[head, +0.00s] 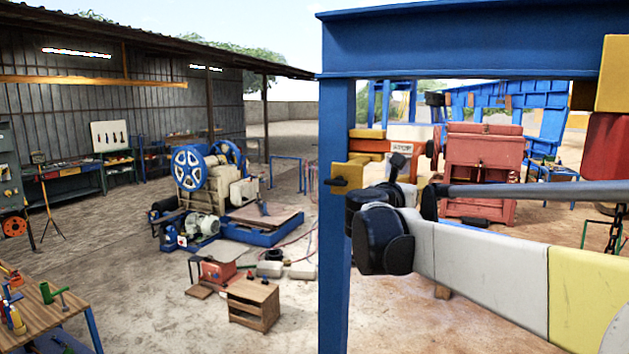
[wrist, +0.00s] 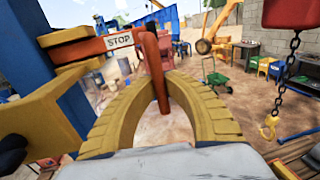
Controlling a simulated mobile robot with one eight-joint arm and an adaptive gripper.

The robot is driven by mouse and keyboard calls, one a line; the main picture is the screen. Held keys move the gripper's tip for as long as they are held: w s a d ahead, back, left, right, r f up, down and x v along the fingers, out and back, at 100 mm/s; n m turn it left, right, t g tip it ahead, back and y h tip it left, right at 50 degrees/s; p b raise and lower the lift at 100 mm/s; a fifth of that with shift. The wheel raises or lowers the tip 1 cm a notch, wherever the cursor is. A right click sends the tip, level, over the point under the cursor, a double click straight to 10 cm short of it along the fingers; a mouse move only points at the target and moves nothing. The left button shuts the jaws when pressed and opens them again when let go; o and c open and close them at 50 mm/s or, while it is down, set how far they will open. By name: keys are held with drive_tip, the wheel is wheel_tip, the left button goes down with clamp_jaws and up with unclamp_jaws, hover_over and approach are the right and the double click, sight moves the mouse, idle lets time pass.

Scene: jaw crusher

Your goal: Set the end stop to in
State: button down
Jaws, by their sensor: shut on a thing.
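The end stop is a red-orange arm (wrist: 88,50) with a white STOP plate (wrist: 119,40). It reaches right from the yellow bracket (wrist: 45,112) on the blue post. A red-orange bar (wrist: 153,70) hangs down at its outer end. My gripper (wrist: 157,92) is shut on this bar, with one curved yellow finger on each side. In the head view the STOP plate (head: 402,148) shows beside the blue post (head: 338,240), above the yellow bracket (head: 345,176). My arm's dark and white links hide much of that area, and the fingers cannot be made out there.
A blue beam (head: 450,45) runs overhead from the post. A red hoist (head: 607,150) hangs at the right; its chain and yellow hook (wrist: 268,128) hang to the right of my gripper in the wrist view. A red machine (head: 480,165) stands behind.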

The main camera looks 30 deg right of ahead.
drive_tip(key=w+a, duration=0.3)
drive_tip(key=shift+w+a+b, duration=0.1)
drive_tip(key=shift+w+b, duration=0.25)
drive_tip(key=shift+b, duration=0.05)
drive_tip(key=c, duration=1.4)
unclamp_jaws()
drive_tip(key=shift+s, duration=0.2)
drive_tip(key=v, duration=1.2)
drive_tip(key=shift+r, duration=0.1)
